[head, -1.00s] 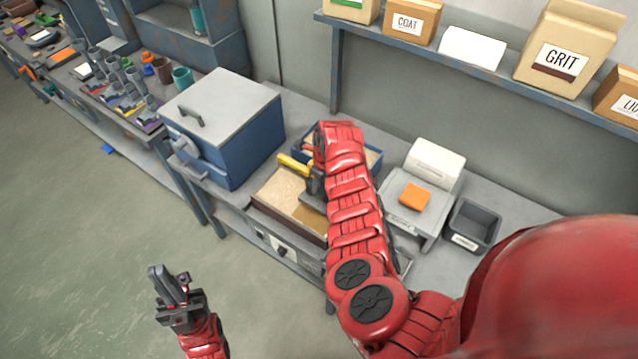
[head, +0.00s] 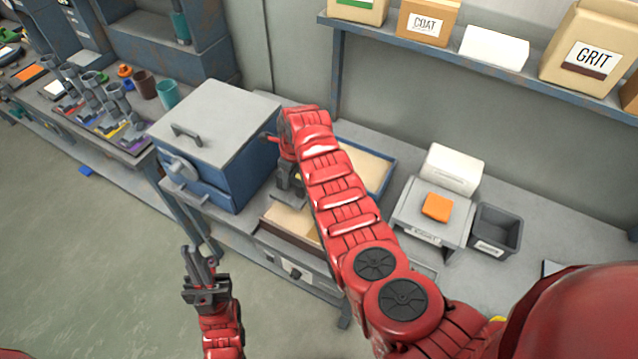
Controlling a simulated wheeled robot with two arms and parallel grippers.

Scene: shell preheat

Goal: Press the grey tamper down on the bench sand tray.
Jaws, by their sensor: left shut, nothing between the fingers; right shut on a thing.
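The grey tamper (head: 290,199) is at the left part of the bench sand tray (head: 286,239), just right of the blue box. My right gripper (head: 290,178) is shut on the tamper's upper part, and my red arm hides much of it. I cannot tell whether the tamper's plate touches the sand or hangs just above it. The tray's pale sand (head: 288,217) shows in front of the plate; its right part is hidden under my arm. My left gripper (head: 204,268) is shut and empty, low over the floor in front of the bench.
A blue box with a grey lid (head: 215,112) stands close left of the tamper. A blue-rimmed sand tray (head: 387,178) lies behind my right arm. An orange block (head: 437,207) rests on a grey stand, beside a grey bin (head: 496,231). A shelf with bags and boxes hangs above.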

